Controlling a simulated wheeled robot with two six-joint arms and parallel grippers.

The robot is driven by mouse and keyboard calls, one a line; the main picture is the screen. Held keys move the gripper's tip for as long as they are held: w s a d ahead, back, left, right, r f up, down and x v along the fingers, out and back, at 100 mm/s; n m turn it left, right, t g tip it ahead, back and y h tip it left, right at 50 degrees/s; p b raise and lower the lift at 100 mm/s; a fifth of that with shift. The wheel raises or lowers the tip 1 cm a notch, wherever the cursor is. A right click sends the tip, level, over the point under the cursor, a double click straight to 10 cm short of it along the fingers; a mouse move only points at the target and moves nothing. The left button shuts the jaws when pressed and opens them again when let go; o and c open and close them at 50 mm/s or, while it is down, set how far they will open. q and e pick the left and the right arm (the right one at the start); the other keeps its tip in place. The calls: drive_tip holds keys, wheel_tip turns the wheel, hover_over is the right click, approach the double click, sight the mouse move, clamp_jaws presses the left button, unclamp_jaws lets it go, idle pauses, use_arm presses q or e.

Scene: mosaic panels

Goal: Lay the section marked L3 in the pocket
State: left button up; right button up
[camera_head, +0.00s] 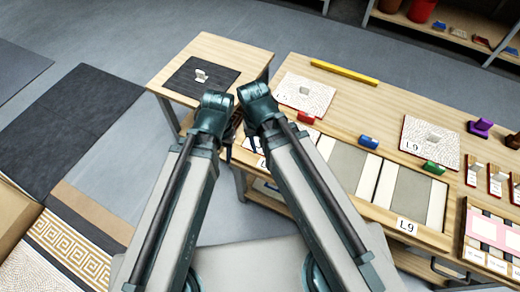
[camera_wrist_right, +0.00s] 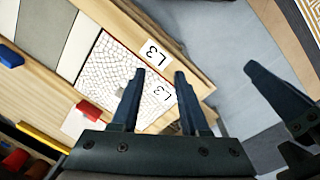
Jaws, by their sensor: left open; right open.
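The section marked L3 (camera_wrist_right: 112,68), a pale cracked-pattern mosaic with a red edge and a small grip, lies beside the board's L3 label (camera_wrist_right: 157,53) in the right wrist view. It appears to lie in the end pocket, lined up with its edges; I cannot tell whether it sits flush. My arms hide most of this spot in the head view. My right gripper (camera_wrist_right: 159,78) is open above the section, its fingers apart and empty. My left gripper (camera_head: 229,149) is open in front of the board, partly hidden; it also shows in the right wrist view (camera_wrist_right: 277,92).
Another mosaic section (camera_head: 318,94) lies behind the red block (camera_head: 306,118). The L9 section (camera_head: 415,133) lies farther right. Blue (camera_head: 368,141) and green (camera_head: 434,168) blocks line the board. A yellow bar (camera_head: 344,72) lies behind.

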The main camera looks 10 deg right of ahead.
drive_tip(key=s+n, duration=0.1)
drive_tip(key=n, duration=0.2)
drive_tip(key=shift+s+a+n, duration=0.3)
drive_tip(key=shift+s+a, duration=0.1)
wheel_tip(320, 180, up, 17)
drive_tip(key=p, duration=1.7)
